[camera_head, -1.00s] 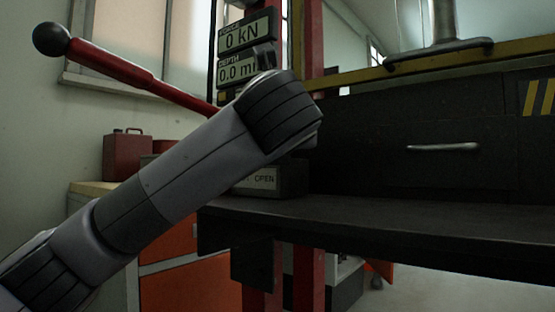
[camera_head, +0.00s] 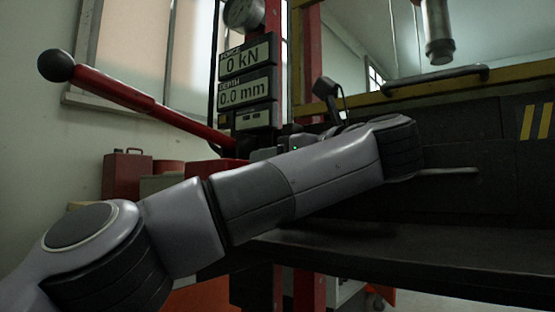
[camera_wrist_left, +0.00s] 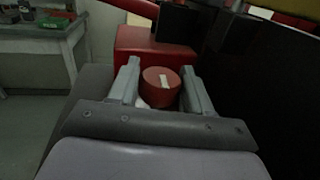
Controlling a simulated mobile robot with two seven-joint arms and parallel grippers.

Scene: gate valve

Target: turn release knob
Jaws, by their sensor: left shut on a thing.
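The release knob (camera_wrist_left: 161,90), a red round knob with a pale mark on its face, shows in the left wrist view. My left gripper (camera_wrist_left: 160,76) is shut on it, with one grey finger on either side. The knob sits against a red housing (camera_wrist_left: 150,42). In the head view the red housing (camera_head: 213,172) shows below the gauge displays, and the knob cannot be made out there. My left gripper is mostly hidden behind my forearm in the head view. My right gripper is in neither view.
A red lever (camera_head: 150,105) with a black ball end slants over the housing. Displays (camera_head: 246,75) read 0 kN and 0.0 mm. A dark bench (camera_head: 400,250) and a drawer front with a handle (camera_head: 450,171) lie to the right. A red can (camera_head: 127,175) stands behind at left.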

